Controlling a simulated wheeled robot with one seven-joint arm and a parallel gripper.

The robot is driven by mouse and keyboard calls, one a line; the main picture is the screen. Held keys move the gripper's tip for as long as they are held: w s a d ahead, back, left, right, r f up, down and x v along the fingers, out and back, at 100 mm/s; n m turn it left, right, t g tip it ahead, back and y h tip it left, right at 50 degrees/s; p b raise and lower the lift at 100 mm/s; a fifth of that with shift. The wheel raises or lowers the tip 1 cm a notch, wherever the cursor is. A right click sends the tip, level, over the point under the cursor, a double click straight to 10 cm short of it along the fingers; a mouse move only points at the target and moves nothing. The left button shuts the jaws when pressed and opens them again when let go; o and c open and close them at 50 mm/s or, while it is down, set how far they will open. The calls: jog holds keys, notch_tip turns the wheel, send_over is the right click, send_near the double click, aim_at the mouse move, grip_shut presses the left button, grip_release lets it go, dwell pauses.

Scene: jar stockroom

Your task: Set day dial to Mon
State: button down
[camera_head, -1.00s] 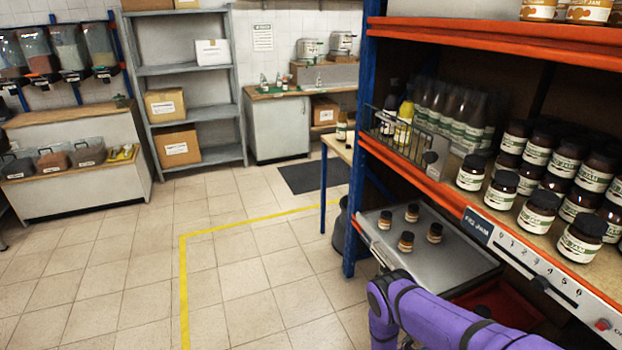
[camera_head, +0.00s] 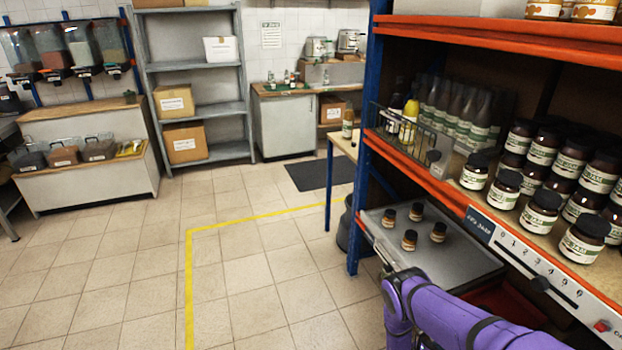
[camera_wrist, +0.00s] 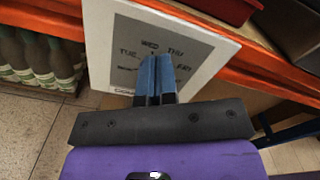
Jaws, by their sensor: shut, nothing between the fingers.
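The day dial (camera_wrist: 135,40) is a grey face with dark day names on a white panel, seen in the wrist view. WED, THU and TUE can be read at the top and left, and a partly covered word at the right looks like FRI. The lower words are too blurred or covered to read. My gripper (camera_wrist: 154,59) is shut and empty, its blue fingers together over the dial's middle. The fingers hide the dial's centre, so its pointer setting and any contact cannot be told. The head view shows only my purple arm, not the gripper or dial.
An orange-edged rack (camera_head: 560,30) with dark jars (camera_head: 540,212) and bottles stands at the right. Its front strip carries a black slider knob (camera_head: 541,284) and a red button (camera_head: 602,326). A metal tray (camera_head: 462,262) holds small jars. The tiled floor (camera_head: 120,270) at left is clear.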

jog(key=shift+w+d+r, duration=0.1)
jog(key=shift+w+d, duration=0.05)
jog(key=shift+d, duration=0.4)
jog(key=shift+r, duration=0.1)
jog(key=v, duration=0.6)
jog(key=shift+r, duration=0.2)
dwell(0.3)
jog(key=shift+w+a, duration=0.1)
jog(key=w+d+m+g+y, duration=0.1)
jog(key=w+d+g, duration=0.1)
jog(key=d, duration=0.3)
jog(key=shift+d+g+y, duration=0.3)
jog(key=shift+d+y, duration=0.05)
jog(key=shift+y, duration=0.05)
dwell(0.5)
